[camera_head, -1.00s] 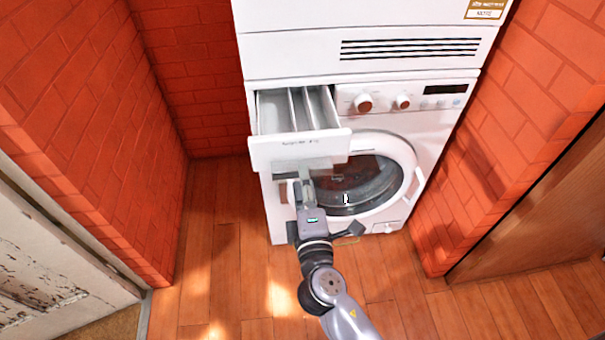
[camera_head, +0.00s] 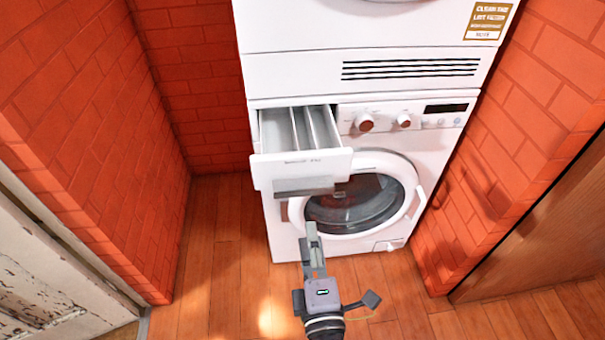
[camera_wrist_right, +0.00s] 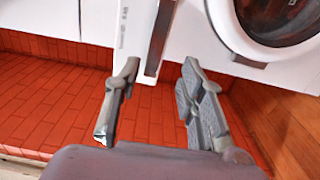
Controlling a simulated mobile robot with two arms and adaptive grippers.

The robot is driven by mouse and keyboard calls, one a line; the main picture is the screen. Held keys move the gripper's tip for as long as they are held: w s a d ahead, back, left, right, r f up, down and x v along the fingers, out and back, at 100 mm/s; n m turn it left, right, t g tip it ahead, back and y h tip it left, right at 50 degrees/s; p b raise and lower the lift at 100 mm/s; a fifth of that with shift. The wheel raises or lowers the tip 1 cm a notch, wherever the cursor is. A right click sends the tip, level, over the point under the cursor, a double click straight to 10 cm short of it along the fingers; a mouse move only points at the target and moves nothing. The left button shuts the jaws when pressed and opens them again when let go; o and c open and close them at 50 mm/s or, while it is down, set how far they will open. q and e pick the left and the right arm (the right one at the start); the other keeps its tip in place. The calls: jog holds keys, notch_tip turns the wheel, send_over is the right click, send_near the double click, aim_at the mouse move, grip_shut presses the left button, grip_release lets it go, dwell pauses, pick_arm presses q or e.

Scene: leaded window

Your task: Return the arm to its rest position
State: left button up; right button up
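My right gripper (camera_head: 312,238) is in front of the lower washing machine, below the open detergent drawer (camera_head: 300,172) and apart from it. In the right wrist view, the two fingers of my right gripper (camera_wrist_right: 158,85) are spread with nothing between them. The drawer front is a white panel with a grey recessed handle. The drawer is pulled out and its compartments look empty. The washing machine (camera_head: 285,235) has a round glass door (camera_head: 355,205) that looks shut. My left gripper is not in view.
A second white machine (camera_head: 290,70) is stacked on top. Red brick walls (camera_head: 75,110) stand on both sides, with a wooden door (camera_head: 545,230) at the right and a worn white door (camera_head: 50,275) at the left. The wooden floor (camera_head: 215,245) in front is clear.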

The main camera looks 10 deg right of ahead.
jog(key=s+d+f+m+g, duration=0.2)
jog(key=d+f+m+g, duration=0.15)
jog(key=f, duration=0.75)
jog(key=s+d+f+m+g+h, duration=0.1)
jog(key=s+d+f+m+g, duration=0.25)
jog(key=f, duration=0.75)
jog(key=s+d+f+m+g, duration=0.2)
jog(key=d+f+g, duration=0.2)
jog(key=f, duration=0.8)
jog(key=s+d+f+m+g, duration=0.4)
jog(key=s+f+m+g, duration=0.15)
jog(key=s+f, duration=0.35)
pick_arm(q)
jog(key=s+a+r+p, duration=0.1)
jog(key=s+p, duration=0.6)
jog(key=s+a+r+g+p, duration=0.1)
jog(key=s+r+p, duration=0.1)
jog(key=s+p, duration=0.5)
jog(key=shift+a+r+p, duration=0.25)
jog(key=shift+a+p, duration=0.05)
jog(key=shift+p, duration=0.05)
pick_arm(e)
jog(key=s+d+r+m+y, duration=0.1)
jog(key=s+d+r, duration=0.1)
jog(key=s, duration=1.3)
jog(key=shift+d+r, duration=0.2)
jog(key=shift+d, duration=0.05)
